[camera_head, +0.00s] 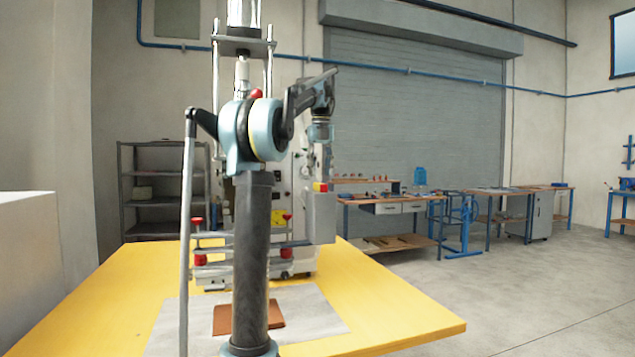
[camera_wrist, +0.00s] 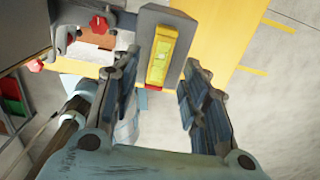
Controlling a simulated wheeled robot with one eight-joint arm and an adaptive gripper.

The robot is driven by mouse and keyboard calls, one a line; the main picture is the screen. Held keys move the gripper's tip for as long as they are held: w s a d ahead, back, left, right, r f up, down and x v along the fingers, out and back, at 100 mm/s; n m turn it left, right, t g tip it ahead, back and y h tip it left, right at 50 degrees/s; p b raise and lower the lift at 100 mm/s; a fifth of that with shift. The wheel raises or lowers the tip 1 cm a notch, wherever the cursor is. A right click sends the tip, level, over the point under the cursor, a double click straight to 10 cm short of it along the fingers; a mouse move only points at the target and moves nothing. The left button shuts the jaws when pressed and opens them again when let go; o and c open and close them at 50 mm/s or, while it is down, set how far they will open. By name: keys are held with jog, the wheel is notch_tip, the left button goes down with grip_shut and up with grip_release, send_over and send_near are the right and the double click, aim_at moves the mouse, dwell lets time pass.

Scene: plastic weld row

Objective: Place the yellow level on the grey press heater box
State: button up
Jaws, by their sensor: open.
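The yellow level (camera_wrist: 161,55) lies on top of the grey press heater box (camera_wrist: 182,22) in the wrist view, roughly along the box's length. My gripper (camera_wrist: 163,66) is open, with one finger on each side of the level and visible gaps between. In the head view the level (camera_head: 320,187) shows as a small yellow and red patch at the top of the grey box (camera_head: 320,217). My gripper (camera_head: 321,148) hangs just above it there, its fingers too small to make out clearly.
The box is on the right side of a press with red knobs (camera_head: 199,259), standing on a yellow table (camera_head: 400,311). A brown piece (camera_head: 276,307) lies on a pale sheet at the front. Workbenches (camera_head: 390,204) stand behind, with open floor at right.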

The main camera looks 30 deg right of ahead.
notch_tip(320, 180, up, 7)
dwell(0.4)
dwell(0.5)
